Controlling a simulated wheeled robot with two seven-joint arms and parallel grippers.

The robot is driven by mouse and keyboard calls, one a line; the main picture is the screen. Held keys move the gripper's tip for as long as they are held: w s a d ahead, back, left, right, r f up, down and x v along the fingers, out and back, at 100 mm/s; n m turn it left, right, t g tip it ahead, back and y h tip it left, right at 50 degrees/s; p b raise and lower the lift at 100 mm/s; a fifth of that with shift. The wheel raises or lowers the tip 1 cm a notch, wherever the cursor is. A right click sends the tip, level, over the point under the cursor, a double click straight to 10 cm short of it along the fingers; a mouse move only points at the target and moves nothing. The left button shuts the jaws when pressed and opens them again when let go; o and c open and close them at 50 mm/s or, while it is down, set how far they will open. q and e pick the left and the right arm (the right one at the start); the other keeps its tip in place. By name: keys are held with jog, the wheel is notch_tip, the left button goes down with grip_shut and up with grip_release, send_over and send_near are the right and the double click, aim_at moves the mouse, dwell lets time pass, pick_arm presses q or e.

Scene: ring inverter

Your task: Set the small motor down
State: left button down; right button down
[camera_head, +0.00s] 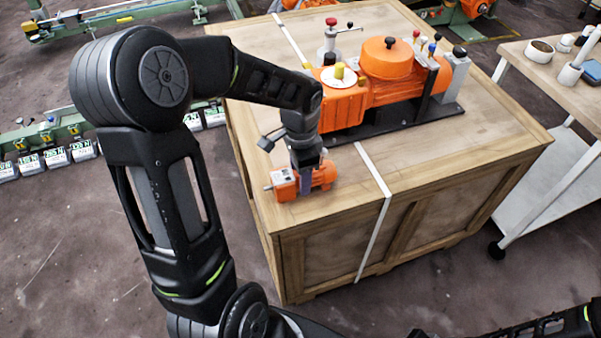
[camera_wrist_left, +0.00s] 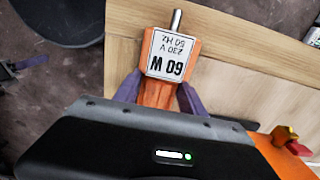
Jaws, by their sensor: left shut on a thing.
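The small motor (camera_head: 285,188) is orange with a grey shaft and a white label. In the head view it is at the left front corner of the wooden crate (camera_head: 425,165), on or just above its top; I cannot tell if it touches. My left gripper (camera_head: 305,184) comes down on it from above and is shut on it. My right gripper is not in view.
A large orange machine (camera_head: 390,75) with levers and knobs stands on a black base on the crate, behind the small motor. A white strap (camera_head: 374,175) crosses the crate top to the right. A cart (camera_head: 540,65) with small items stands at the right.

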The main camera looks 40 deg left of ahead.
pick_arm(q)
jog(key=c, duration=0.7)
grip_release()
notch_tip(320, 180, up, 12)
jog(key=shift+r+p, duration=0.1)
jog(key=shift+p, duration=0.55)
